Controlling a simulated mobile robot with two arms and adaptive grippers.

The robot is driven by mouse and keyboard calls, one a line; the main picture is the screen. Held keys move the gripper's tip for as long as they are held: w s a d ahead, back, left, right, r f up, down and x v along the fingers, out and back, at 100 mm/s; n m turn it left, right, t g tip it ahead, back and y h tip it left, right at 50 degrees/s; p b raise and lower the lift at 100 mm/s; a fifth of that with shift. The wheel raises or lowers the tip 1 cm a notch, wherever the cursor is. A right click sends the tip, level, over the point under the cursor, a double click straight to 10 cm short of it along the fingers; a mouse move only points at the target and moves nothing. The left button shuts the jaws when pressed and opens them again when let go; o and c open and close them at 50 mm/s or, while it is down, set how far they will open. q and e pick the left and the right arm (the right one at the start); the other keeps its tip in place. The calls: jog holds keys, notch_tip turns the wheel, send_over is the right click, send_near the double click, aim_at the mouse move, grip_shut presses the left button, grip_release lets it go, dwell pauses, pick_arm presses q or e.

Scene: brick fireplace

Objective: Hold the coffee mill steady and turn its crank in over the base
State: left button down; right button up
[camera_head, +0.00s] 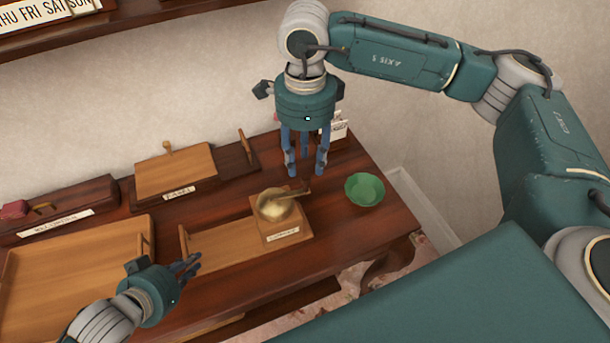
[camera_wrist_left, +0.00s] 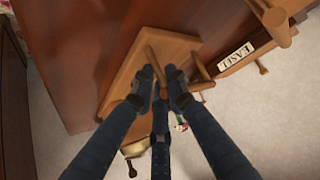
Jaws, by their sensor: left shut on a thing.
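The coffee mill (camera_head: 283,234) is a wooden box with a brass bowl on top, standing at the right end of a long wooden board. Its crank (camera_head: 290,193) lies across the bowl toward the upper right. The board (camera_head: 225,247) has an upright wooden handle (camera_head: 184,238) at its left end. My left gripper (camera_head: 187,264) is at that end; in the left wrist view its fingers (camera_wrist_left: 162,85) close around a wooden rod of the board, partly hidden by them. My right gripper (camera_head: 306,168) is open and empty, pointing down just above and behind the crank.
A green bowl (camera_head: 364,188) stands right of the mill near the table edge. An easel-labelled wooden box (camera_head: 176,170) stands behind, and a large wooden tray (camera_head: 75,265) lies at the left. A white card (camera_head: 336,130) shows behind my right gripper. The table between mill and bowl is clear.

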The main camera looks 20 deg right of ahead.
aim_at(305, 176)
notch_tip(305, 176, down, 6)
jog(key=shift+f, duration=0.15)
jog(key=shift+c, duration=0.2)
grip_shut()
jog(key=shift+o, duration=0.2)
grip_release()
notch_tip(305, 176, up, 12)
jog(key=shift+f, duration=0.1)
dwell(0.5)
